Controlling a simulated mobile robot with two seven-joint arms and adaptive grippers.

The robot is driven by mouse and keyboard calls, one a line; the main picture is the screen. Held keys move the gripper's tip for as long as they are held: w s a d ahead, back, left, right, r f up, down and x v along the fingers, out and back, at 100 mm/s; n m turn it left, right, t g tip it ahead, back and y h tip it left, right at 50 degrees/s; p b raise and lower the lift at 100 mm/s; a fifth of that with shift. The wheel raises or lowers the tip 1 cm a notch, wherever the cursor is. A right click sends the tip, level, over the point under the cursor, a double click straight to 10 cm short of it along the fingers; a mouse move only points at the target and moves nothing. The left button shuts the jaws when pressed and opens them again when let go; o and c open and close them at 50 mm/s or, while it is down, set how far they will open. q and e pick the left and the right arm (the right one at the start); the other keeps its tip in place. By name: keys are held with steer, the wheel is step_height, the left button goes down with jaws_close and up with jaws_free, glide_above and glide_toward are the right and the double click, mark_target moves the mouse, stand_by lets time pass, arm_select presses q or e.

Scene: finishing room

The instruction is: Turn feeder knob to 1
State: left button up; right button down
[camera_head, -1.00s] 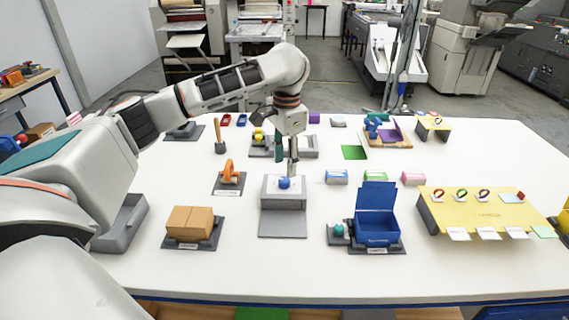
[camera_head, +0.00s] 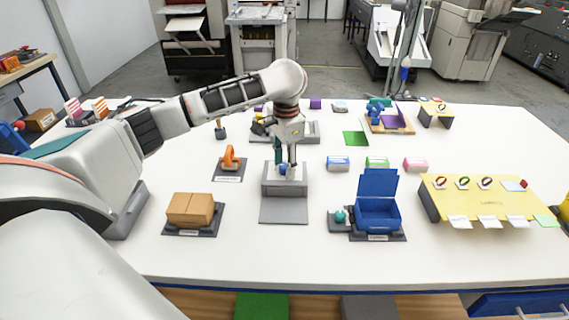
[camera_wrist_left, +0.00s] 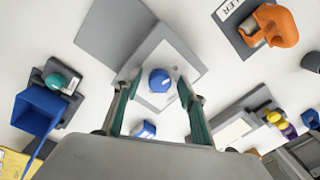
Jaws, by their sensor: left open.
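A round blue knob (camera_head: 282,169) sits on top of a grey box (camera_head: 270,182) with a grey plate in front, near the middle of the white table. It also shows in the left wrist view (camera_wrist_left: 159,80), on the box's pale face. No number that it points to can be read. My left gripper (camera_head: 285,163) points down over the box, with its fingertips beside the knob. In the left wrist view the green-sided fingers stand apart on either side of the knob, with gaps visible. My right gripper is not in view.
An orange handle device (camera_head: 229,158) and cardboard boxes (camera_head: 190,209) stand to the left. A blue open bin (camera_head: 378,213) with a teal knob (camera_head: 340,216) stands to the right, beside a yellow stand (camera_head: 480,199).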

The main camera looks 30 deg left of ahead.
arm_select(q)
steer(key=c, duration=1.1)
steer(key=m, duration=0.4)
steer(key=shift+m, duration=0.3)
steer(key=m, duration=0.5)
steer(key=shift+m+h, duration=0.3)
steer(key=o, duration=1.1)
